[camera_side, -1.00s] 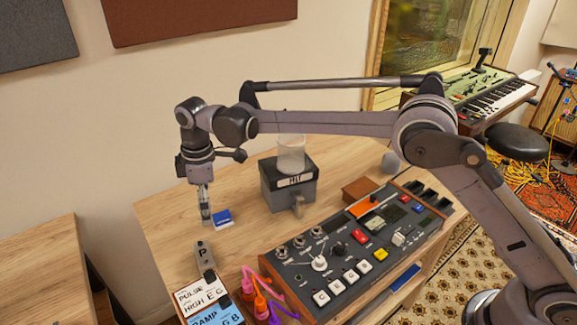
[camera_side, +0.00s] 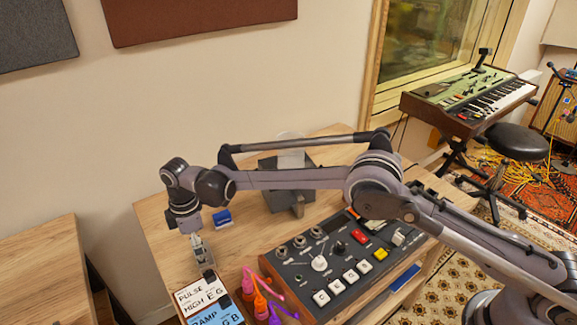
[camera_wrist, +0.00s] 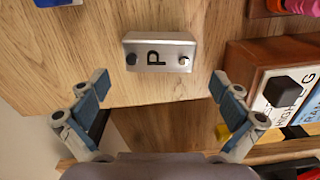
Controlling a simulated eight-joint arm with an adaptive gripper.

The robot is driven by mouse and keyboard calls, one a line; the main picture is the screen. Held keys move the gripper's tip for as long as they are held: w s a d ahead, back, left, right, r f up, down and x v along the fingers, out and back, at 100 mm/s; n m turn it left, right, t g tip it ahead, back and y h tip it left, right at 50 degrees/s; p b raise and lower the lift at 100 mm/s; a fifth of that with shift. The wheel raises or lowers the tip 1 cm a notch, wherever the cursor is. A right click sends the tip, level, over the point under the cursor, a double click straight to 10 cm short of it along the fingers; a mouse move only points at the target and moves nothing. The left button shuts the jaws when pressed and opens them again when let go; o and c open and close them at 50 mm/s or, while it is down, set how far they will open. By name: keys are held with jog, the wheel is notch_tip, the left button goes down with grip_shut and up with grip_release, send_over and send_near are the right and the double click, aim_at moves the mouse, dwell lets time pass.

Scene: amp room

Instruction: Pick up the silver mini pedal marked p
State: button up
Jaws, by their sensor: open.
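The silver mini pedal (camera_wrist: 160,50) marked P lies on the wooden table in the wrist view. The pedal shows between and ahead of the fingertips, apart from both. In the side view my gripper (camera_side: 199,245) points down at the pedal's place near the table's left front, and the pedal (camera_side: 204,260) is partly hidden there.
Orange and purple plugs (camera_side: 262,300) and a large control box (camera_side: 335,265) are to the right. A blue and white block (camera_side: 222,218) and a grey box (camera_side: 276,198) are behind.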

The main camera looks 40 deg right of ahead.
notch_tip(320, 180, down, 5)
jog(key=shift+d+r, duration=0.1)
jog(key=shift+d, duration=0.05)
jog(key=c, duration=1.2)
jog(key=shift+r, duration=0.1)
